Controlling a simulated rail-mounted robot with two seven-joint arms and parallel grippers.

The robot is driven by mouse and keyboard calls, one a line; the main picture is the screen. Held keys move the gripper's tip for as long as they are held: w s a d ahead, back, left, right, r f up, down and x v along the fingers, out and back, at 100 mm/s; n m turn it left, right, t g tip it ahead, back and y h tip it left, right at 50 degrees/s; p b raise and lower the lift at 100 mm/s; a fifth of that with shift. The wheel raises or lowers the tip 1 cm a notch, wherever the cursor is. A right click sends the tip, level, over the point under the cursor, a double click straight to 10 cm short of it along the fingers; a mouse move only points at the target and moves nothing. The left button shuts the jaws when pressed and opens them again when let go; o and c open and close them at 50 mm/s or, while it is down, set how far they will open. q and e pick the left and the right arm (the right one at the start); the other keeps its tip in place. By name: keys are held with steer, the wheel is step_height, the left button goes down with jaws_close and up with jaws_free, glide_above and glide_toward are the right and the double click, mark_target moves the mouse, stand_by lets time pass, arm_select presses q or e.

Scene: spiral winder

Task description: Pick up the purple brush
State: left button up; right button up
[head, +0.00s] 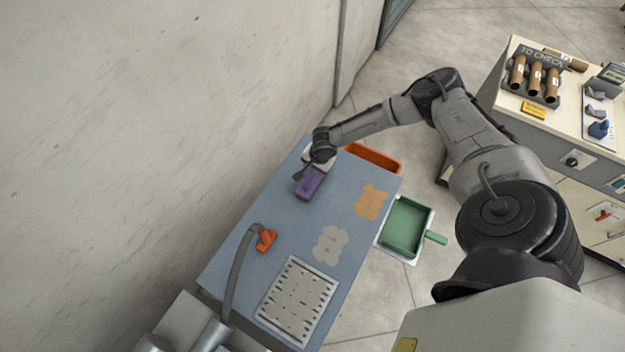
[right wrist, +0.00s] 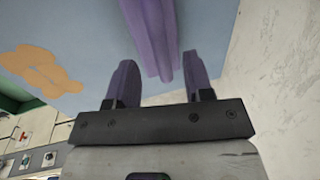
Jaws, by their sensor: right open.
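The purple brush (head: 310,183) lies on the blue table near its far left edge, beside the wall. My right gripper (head: 302,171) is right at the brush, and the wrist hides part of the far end. In the right wrist view the open fingers (right wrist: 161,72) stand apart, with the purple brush (right wrist: 155,32) ahead of the gap between them. I cannot tell whether the fingers touch it. My left gripper is not in view.
The blue table (head: 280,215) also holds an orange nozzle (head: 266,240) on a grey hose and a slotted white panel (head: 298,301). An orange bin (head: 374,157) and a green tray (head: 405,228) sit beside the table. The wall is close on the left.

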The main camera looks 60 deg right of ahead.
mark_target(313, 171)
steer(key=shift+w+d+f, duration=0.1)
steer(key=shift+w+f, duration=0.15)
steer(key=shift+f, duration=0.75)
steer(key=shift+w+f, duration=0.2)
steer(key=shift+f, duration=0.8)
jaws_close()
